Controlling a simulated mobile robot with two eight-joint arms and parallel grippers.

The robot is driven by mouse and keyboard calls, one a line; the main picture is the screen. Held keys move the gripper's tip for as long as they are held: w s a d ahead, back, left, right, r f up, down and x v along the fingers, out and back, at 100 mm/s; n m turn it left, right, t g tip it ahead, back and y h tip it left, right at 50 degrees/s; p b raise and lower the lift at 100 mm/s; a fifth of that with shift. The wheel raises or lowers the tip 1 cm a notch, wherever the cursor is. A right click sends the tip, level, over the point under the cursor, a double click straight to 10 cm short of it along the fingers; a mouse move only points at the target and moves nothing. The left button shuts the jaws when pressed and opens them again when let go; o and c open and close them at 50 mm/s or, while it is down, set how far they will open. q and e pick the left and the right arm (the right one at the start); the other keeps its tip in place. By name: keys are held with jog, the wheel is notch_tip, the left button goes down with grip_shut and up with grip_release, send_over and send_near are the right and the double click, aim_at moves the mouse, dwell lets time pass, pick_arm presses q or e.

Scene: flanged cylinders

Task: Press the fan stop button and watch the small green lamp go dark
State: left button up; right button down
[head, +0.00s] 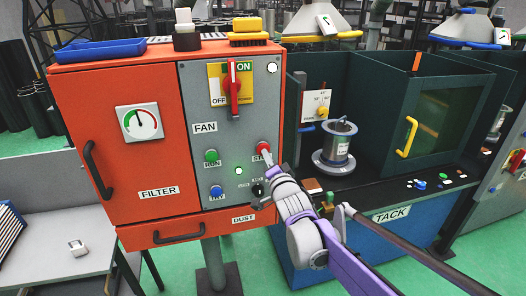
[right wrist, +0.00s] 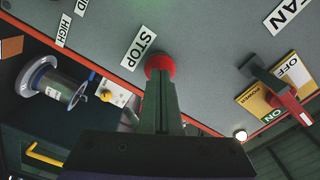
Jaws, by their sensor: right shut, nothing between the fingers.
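The red stop button (head: 263,148) is on the grey panel of the orange filter cabinet, with its label partly covered by my right gripper (head: 269,160). In the right wrist view the red button (right wrist: 160,62) is right at the tips of my shut, empty right gripper (right wrist: 161,80). The fingertips overlap its lower edge; I cannot tell whether the button is pushed in. The small green lamp (head: 239,170) on the panel glows bright, left of and below the stop button. My left gripper is not in view.
A green run button (head: 211,156) and a blue button (head: 216,191) are left of the lamp. A red-handled power switch (head: 233,88) is above. A dark booth with a flanged metal cylinder (head: 339,146) stands to the right.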

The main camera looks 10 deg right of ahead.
jog(key=shift+s, duration=2.1)
jog(key=shift+d, duration=0.1)
jog(key=s+f+n+g, duration=0.4)
jog(key=s+f, duration=0.4)
jog(key=s, duration=0.3)
jog(key=s+f+n+g, duration=0.3)
jog(key=s+f, duration=0.4)
jog(key=s, duration=0.5)
jog(key=s+f+n+g, duration=0.4)
jog(key=s+f, duration=0.4)
jog(key=s, duration=0.3)
jog(key=shift+s+f+n+g+h, duration=0.15)
jog(key=shift+f+n+g+h, duration=0.15)
jog(key=shift+g, duration=0.5)
jog(key=shift+d, duration=0.15)
dwell(1.4)
